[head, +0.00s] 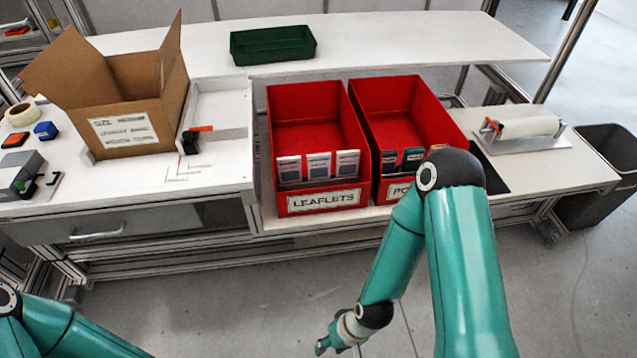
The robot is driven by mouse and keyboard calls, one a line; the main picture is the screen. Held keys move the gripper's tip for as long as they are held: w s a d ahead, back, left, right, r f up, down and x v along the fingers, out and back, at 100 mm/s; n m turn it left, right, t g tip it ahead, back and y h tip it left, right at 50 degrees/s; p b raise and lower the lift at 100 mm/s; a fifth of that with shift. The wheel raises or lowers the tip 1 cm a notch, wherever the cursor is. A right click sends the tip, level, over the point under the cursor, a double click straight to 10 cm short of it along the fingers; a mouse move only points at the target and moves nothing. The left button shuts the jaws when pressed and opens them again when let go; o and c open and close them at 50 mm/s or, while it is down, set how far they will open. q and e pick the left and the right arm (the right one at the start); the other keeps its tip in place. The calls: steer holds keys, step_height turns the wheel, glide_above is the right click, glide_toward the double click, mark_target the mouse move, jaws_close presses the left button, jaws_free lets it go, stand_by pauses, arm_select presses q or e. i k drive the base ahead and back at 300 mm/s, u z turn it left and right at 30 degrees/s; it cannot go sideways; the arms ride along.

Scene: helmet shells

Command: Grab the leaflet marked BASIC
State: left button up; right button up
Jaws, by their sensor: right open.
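A red bin labelled LEAFLETS (322,200) stands at the front of the bench, left of a second red bin. Three pale leaflets stand upright side by side in its front: a left one (288,169), a middle one (319,166) and a right one (347,164). Their print is too small to read, so I cannot tell which is marked BASIC. My right gripper (327,345) is low at the bottom edge, below and in front of the bench, away from the leaflets. Its fingers barely show; it is open. My left arm enters at lower left; its gripper is out of view.
The second red bin (398,107) holds dark-topped items, its label partly hidden by my right arm. An open cardboard box (133,130) stands left. A green tray (272,44) sits behind. A paper roll (528,127) and a grey bin (610,160) are at right.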

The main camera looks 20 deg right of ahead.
mark_target(289, 170)
steer(key=u, duration=0.15)
steer(key=i, duration=0.85)
steer(key=z, duration=0.25)
steer(key=k, duration=0.75)
steer(key=u, duration=0.25)
steer(key=i, duration=0.6)
